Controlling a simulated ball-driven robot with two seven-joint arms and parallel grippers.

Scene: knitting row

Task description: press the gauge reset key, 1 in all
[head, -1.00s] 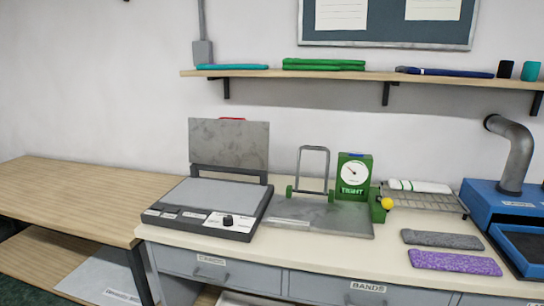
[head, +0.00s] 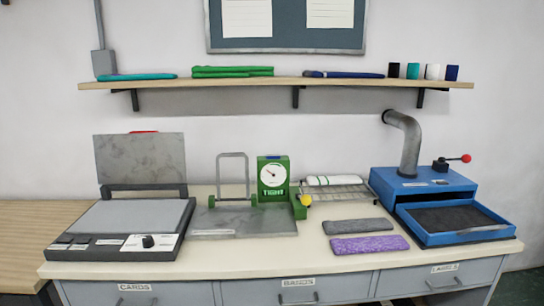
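The green gauge (head: 273,177) with a white round dial stands at the back of the grey metal plate (head: 240,221) on the bench. Its label reads "TIGHT". A yellow ball-shaped knob (head: 306,200) sits on a green block at the gauge's lower right. I cannot tell which part is the reset key. A grey metal frame (head: 233,178) stands upright left of the gauge. Neither of my grippers is in the head view.
A flat press with an open lid (head: 140,165) is at left. A blue machine (head: 423,185) with a pipe and open tray is at right. Grey (head: 357,226) and purple (head: 369,244) knitted strips lie in front of a wire rack (head: 335,192). The bench front edge is clear.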

